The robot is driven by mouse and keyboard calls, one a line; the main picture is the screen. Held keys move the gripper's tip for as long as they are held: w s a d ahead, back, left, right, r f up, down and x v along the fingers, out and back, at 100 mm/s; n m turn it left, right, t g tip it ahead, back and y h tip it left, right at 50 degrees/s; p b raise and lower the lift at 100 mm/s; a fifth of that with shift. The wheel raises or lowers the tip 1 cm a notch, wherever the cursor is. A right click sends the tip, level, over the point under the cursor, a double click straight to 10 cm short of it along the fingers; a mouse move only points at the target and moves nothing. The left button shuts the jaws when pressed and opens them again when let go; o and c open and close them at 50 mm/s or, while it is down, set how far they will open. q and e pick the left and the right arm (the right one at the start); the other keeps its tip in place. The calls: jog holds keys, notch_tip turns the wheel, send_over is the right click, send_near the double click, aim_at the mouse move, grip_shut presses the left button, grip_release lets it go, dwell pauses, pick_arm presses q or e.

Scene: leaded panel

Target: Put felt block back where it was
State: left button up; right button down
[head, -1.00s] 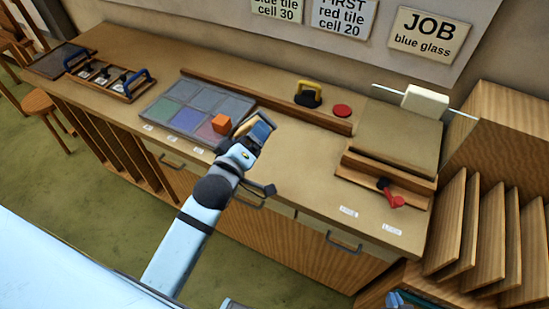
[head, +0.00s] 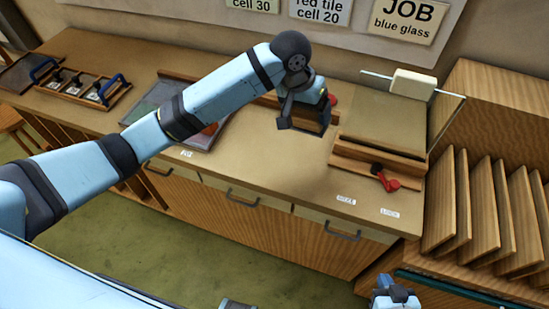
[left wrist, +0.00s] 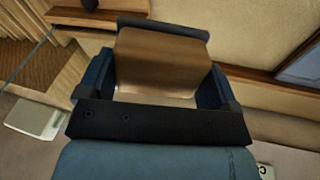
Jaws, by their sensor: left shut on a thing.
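My left gripper (head: 311,112) is over the middle of the bench, left of the wooden jig with the red-handled lever. It is shut on a brown block (left wrist: 165,65), apparently the felt block, which fills the space between the fingers in the left wrist view. The head view shows little of the block, as the gripper covers it. My right gripper (head: 394,292) shows only in part at the bottom edge of the head view, and its jaws cannot be made out.
A red-handled lever (head: 388,180) sits on the wooden jig. A cream block (head: 413,84) on a rod stands behind it. The leaded panel (head: 160,98) is partly behind my left arm. A rack of upright boards (head: 480,205) is at right. The front bench strip is clear.

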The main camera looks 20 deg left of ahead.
pick_arm(q)
jog(key=a+r+m+g+y, duration=0.1)
jog(key=a+r+m+y, duration=0.15)
jog(key=a, duration=0.55)
jog(key=shift+s+d+f+p, duration=0.1)
jog(key=shift+f+p, duration=0.15)
jog(key=shift+f, duration=4.6)
jog(key=shift+s+d+f+p, duration=0.1)
jog(key=shift+f+p, duration=0.1)
jog(key=shift+f, duration=4.65)
jog(key=o, duration=0.6)
jog(key=shift+o, duration=0.2)
notch_tip(320, 180, up, 12)
jog(key=shift+b, duration=0.45)
jog(key=shift+a, duration=0.1)
